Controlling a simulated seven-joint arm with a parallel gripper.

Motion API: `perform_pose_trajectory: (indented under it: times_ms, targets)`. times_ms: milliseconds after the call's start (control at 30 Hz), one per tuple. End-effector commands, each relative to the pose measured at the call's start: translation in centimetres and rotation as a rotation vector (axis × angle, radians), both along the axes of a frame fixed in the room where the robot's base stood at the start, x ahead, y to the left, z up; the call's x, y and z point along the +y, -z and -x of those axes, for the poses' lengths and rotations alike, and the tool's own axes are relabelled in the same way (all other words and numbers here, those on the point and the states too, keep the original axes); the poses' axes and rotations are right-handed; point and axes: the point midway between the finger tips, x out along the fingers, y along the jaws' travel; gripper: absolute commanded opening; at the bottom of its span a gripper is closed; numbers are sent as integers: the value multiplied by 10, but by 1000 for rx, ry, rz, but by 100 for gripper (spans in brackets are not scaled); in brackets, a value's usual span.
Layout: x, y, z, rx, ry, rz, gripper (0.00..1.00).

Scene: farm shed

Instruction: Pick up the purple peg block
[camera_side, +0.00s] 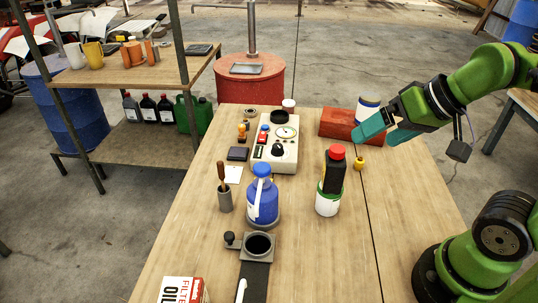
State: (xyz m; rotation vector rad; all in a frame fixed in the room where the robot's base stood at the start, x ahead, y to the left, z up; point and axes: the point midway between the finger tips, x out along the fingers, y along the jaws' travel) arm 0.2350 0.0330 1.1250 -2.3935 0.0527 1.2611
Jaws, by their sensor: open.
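I cannot make out a purple peg block anywhere in the side view; it may be hidden or too small to tell. A small yellow object (359,163) sits on the table below and left of the fingers.
A blue jug (263,201), a dark red-capped bottle (333,172) by a white-green can (327,203), a gauge box (275,148), a grey holder (225,201), a black clamp fixture (257,247) and an oil filter box (182,291) stand on the table. The front right is clear.

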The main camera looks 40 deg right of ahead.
Motion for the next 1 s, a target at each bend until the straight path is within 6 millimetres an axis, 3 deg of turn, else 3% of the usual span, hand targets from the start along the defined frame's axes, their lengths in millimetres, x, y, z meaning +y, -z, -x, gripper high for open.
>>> perform_pose_trajectory:
  times_ms: [333, 467, 667, 1000]
  targets:
    - [-1, 1, -1, 5, 5, -1, 94]
    - [-5, 12, -7, 60, 19, 0, 94]
    - [-25, 24, -51, 209, -7, 66, 94]
    - [-78, 62, -137, 445, -411, 293, 94]
